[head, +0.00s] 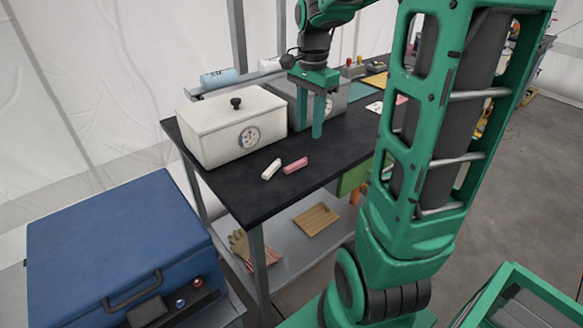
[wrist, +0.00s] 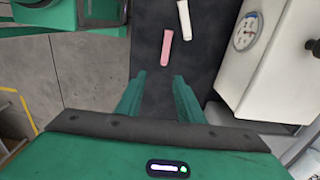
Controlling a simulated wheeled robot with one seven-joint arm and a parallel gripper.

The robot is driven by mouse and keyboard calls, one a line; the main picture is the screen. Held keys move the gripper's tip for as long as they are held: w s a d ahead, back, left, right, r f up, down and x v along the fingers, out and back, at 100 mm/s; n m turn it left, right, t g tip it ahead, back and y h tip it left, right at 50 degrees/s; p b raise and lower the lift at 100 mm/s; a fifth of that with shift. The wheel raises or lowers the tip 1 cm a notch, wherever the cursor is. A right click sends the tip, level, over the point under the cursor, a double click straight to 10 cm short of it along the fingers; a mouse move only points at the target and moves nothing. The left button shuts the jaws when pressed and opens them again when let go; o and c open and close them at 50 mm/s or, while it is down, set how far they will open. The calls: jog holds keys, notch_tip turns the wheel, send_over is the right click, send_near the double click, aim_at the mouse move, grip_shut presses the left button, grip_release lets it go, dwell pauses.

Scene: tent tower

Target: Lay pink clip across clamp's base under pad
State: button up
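The pink clip (head: 295,166) lies on the dark tabletop near its front edge, beside a similar white clip (head: 271,170). The wrist view shows the pink clip (wrist: 166,48) just beyond my fingertips, and the white clip (wrist: 184,20) farther up. My gripper (head: 310,128) points down above the table, behind and to the right of the pink clip in the head view. In the wrist view my gripper (wrist: 158,84) is open, with nothing between its fingers. I cannot make out the clamp, its base or its pad in either view.
A white lidded box with a dial (head: 232,125) stands left of my gripper, and a grey box (head: 335,104) stands behind it. The dark table (head: 232,188) is bare around the clips. A blue case (head: 120,245) is at the lower left. Gloves (head: 240,246) lie on the lower shelf.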

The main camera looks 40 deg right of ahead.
send_over(306, 159)
notch_tip(306, 159, down, 6)
jog(key=shift+r, duration=0.25)
jog(key=shift+w+d+f, duration=0.1)
jog(key=shift+w+f, duration=0.05)
jog(key=shift+f, duration=1.15)
jog(key=shift+w+d+f, duration=0.1)
jog(key=shift+f, duration=1.15)
grip_shut()
